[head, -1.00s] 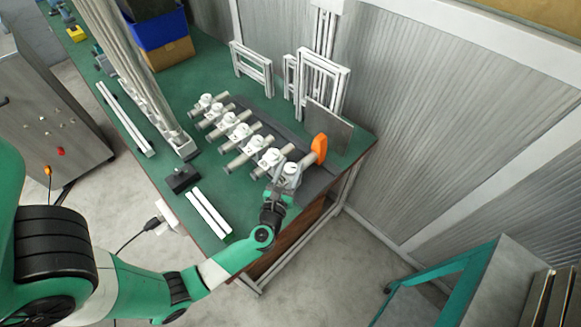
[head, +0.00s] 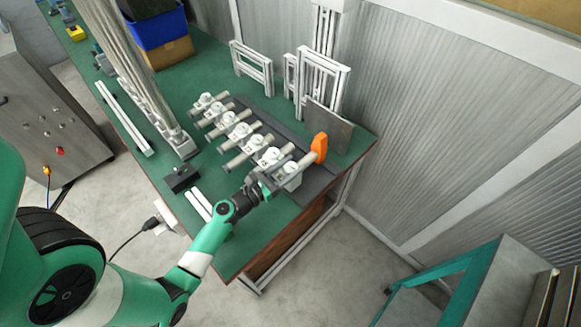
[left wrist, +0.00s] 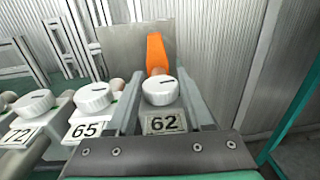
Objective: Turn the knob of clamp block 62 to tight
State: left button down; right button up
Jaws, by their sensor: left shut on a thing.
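Clamp block 62 (head: 293,182) is the nearest of a row of white blocks on the bench. In the left wrist view its number plate (left wrist: 165,123) reads 62. Above the plate is its round white knob (left wrist: 160,91), with a dark mark on top. My left gripper (head: 282,173) reaches in from the lower left. In the left wrist view its two grey fingers (left wrist: 160,82) lie on either side of this knob, shut on it. I cannot read from the mark whether the knob is at tight. My right gripper is not in view.
Block 65 (left wrist: 90,112) and block 72 (left wrist: 18,118) stand to the left, close to my fingers. An orange paddle-shaped thing (head: 319,148) stands upright behind block 62. A grey plate (head: 328,124) and white frames (head: 322,82) stand at the back.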

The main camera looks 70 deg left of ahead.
pick_arm(q)
jog(key=shift+m+t+h, duration=0.3)
jog(key=shift+m+h, duration=0.5)
jog(key=shift+h, duration=0.4)
jog(key=shift+c, duration=1.5)
grip_release()
